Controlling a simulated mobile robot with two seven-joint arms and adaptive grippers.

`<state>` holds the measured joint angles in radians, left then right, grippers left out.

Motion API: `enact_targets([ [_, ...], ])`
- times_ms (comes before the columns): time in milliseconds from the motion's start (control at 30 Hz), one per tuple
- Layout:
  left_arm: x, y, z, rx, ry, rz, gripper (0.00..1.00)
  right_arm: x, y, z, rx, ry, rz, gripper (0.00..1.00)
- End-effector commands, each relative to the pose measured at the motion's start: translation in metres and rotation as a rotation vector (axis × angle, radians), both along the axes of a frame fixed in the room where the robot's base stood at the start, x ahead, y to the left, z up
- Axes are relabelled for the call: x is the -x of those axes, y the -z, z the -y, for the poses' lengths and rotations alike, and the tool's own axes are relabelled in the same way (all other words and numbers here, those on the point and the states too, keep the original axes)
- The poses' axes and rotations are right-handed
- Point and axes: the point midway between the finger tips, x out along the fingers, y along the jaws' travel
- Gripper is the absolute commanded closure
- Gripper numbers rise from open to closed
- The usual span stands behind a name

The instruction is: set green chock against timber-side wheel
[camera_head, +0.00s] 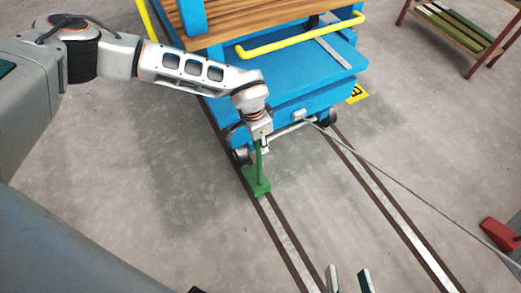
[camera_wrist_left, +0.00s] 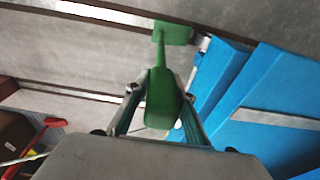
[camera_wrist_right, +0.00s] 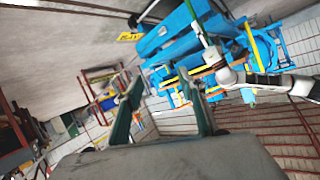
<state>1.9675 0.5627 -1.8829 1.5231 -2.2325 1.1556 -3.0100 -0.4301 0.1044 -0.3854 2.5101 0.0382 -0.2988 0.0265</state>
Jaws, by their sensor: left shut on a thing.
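The green chock (camera_head: 257,184) has a flat base and an upright handle. Its base sits low at the left rail, just in front of the blue cart's near left wheel (camera_head: 242,156); I cannot tell whether they touch. My left gripper (camera_head: 263,147) is shut on the handle from above. In the left wrist view the left gripper's fingers (camera_wrist_left: 160,100) close around the broad green grip, and the chock's base (camera_wrist_left: 175,33) shows beyond it. My right gripper (camera_head: 349,279) is open and empty at the bottom of the head view; its spread fingers (camera_wrist_right: 165,88) also show in the right wrist view.
The blue cart (camera_head: 295,80) carries brown timber (camera_head: 240,14) and has a yellow handrail (camera_head: 300,36). A grey cable or rod (camera_head: 400,182) runs from its front to the lower right. A red object (camera_head: 500,234) lies at right. A slatted bench (camera_head: 460,28) stands at top right.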

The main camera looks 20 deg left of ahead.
Motion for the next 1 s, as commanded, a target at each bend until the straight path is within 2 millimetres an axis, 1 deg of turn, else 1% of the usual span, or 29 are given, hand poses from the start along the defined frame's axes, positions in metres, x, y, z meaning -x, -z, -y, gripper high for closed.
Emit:
enact_targets([
  [133, 0.003, 0.025, 0.0, 0.001, 0.0, -0.008, 1.0, 0.007, 0.009, -0.007, -0.053, 0.011, -0.033, 0.6],
  [200, 0.004, 0.037, 0.001, 0.001, 0.0, -0.011, 1.0, 0.01, 0.012, -0.013, -0.092, 0.02, -0.045, 0.6],
  [300, 0.004, 0.051, 0.001, 0.001, 0.0, -0.01, 1.0, 0.013, 0.012, -0.02, -0.151, 0.036, -0.058, 0.6],
  [367, 0.003, 0.054, 0.001, 0.001, 0.001, -0.007, 1.0, 0.013, 0.01, -0.023, -0.179, 0.046, -0.061, 0.6],
  [500, -0.001, 0.051, 0.0, 0.001, 0.001, 0.002, 1.0, 0.01, 0.006, -0.025, -0.198, 0.059, -0.055, 0.6],
  [667, -0.001, 0.05, 0.0, 0.0, 0.001, 0.002, 1.0, 0.009, 0.005, -0.024, -0.197, 0.061, -0.053, 0.6],
  [800, -0.001, 0.054, 0.001, 0.001, 0.001, 0.002, 1.0, 0.01, 0.006, -0.023, -0.191, 0.059, -0.055, 0.6],
  [833, 0.001, 0.055, 0.0, 0.0, 0.0, -0.002, 0.69, 0.01, 0.007, -0.023, -0.19, 0.059, -0.055, 0.6],
  [867, 0.001, 0.055, 0.0, 0.0, 0.0, -0.002, 0.61, 0.01, 0.007, -0.023, -0.189, 0.058, -0.055, 0.6],
  [1000, 0.001, 0.055, 0.0, -0.001, 0.0, -0.003, 0.6, 0.011, 0.007, -0.023, -0.186, 0.054, -0.056, 0.6],
])
